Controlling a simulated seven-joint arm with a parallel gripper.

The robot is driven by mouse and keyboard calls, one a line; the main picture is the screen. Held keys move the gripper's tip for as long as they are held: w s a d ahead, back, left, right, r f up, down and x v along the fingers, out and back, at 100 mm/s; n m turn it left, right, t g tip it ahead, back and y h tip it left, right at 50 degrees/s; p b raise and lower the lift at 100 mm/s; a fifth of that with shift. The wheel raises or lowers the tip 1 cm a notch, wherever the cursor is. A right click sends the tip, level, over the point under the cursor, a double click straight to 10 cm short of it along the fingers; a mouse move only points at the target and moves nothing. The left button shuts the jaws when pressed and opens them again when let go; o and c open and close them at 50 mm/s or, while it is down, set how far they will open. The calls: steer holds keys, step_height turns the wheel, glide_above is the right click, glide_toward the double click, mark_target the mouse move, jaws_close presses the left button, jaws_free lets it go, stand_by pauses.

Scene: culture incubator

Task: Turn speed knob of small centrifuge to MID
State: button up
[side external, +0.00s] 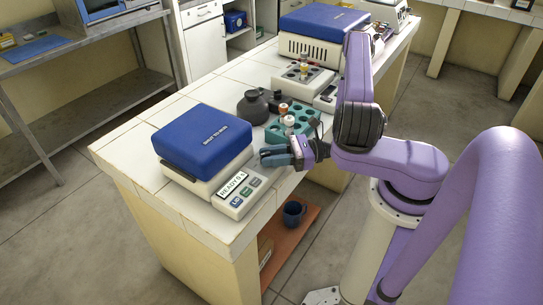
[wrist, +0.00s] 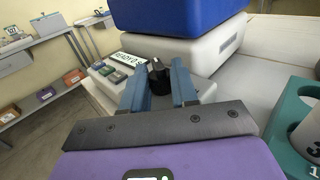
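The small centrifuge has a blue lid (side external: 203,138) and a white body, and stands at the near end of the bench. Its sloped front panel carries a display (side external: 233,184) reading READY and a row of small buttons (side external: 248,190). In the wrist view the display (wrist: 127,61) and buttons (wrist: 112,73) lie left of the fingers. A black knob (wrist: 158,76) shows between the blue fingers of my gripper (wrist: 160,84). The gripper is open, with one finger on each side of the knob; contact is unclear. In the side view my gripper (side external: 274,154) is beside the panel and hides the knob.
A teal tube rack (side external: 283,132) stands close to my gripper; its edge also shows in the wrist view (wrist: 284,120). A mug (side external: 293,213) sits on the lower shelf.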

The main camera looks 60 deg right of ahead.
steer(key=shift+m+t+h, duration=0.3)
steer(key=shift+h, duration=0.1)
jaws_close()
steer(key=m+t+h, duration=0.2)
steer(key=h, duration=0.1)
steer(key=m+t+h, duration=0.1)
steer(key=h, duration=0.1)
steer(key=shift+s+a+m, duration=0.2)
steer(key=shift+a+m, duration=0.1)
steer(key=shift+m, duration=0.1)
steer(key=shift+a+m+t+h, duration=0.15)
steer(key=shift+m+t+h, duration=0.25)
steer(key=shift+m+h, duration=0.8)
steer(key=shift+a+m+t+h, duration=0.1)
steer(key=shift+m+t+h, duration=0.45)
steer(key=shift+h, duration=1.15)
steer(key=shift+m+h, duration=0.55)
steer(key=shift+h, duration=0.05)
steer(key=o, duration=1)
jaws_free()
steer(key=shift+d+n+y, duration=0.1)
steer(key=shift+n+y, duration=0.2)
